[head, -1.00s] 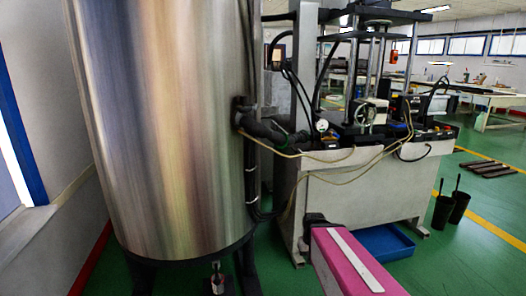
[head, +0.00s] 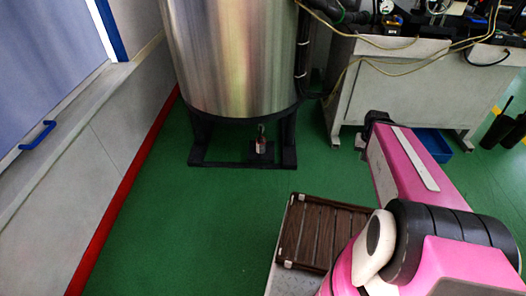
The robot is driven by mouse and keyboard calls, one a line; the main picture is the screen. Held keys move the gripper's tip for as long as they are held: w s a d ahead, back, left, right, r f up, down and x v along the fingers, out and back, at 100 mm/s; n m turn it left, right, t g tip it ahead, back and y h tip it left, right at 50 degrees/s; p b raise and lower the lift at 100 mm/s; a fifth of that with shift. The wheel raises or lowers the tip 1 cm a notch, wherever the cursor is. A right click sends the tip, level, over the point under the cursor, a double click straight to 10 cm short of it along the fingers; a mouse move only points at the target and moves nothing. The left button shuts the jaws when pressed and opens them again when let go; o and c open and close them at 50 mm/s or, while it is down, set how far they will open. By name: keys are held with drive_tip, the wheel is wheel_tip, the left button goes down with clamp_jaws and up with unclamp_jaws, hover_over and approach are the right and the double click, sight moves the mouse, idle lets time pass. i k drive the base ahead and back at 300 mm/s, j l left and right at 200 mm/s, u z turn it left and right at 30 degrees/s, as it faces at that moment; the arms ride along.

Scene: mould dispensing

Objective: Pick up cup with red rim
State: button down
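I cannot make out a cup with a red rim in the head view. A small dark and reddish item (head: 261,140) stands low beneath the steel tank (head: 235,60); it is too small to identify. My pink arm reaches from the lower right toward the middle right. A dark part (head: 376,120) sits at its far end. If this is my gripper, its fingers cannot be told apart, and I see nothing held there.
A brown slatted rack (head: 325,230) lies at lower centre beside my arm. A blue tray (head: 434,145) is behind the arm, by the grey machine bench (head: 415,85). Black buckets (head: 497,130) stand at far right. Green floor (head: 190,225) is clear at lower left, beside the wall.

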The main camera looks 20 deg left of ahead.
sight(261, 148)
drive_tip(key=i+j+z, duration=0.1)
drive_tip(key=j+z, duration=0.25)
drive_tip(key=j, duration=1.15)
drive_tip(key=j+z, duration=0.35)
drive_tip(key=j, duration=1.1)
drive_tip(key=k, duration=0.05)
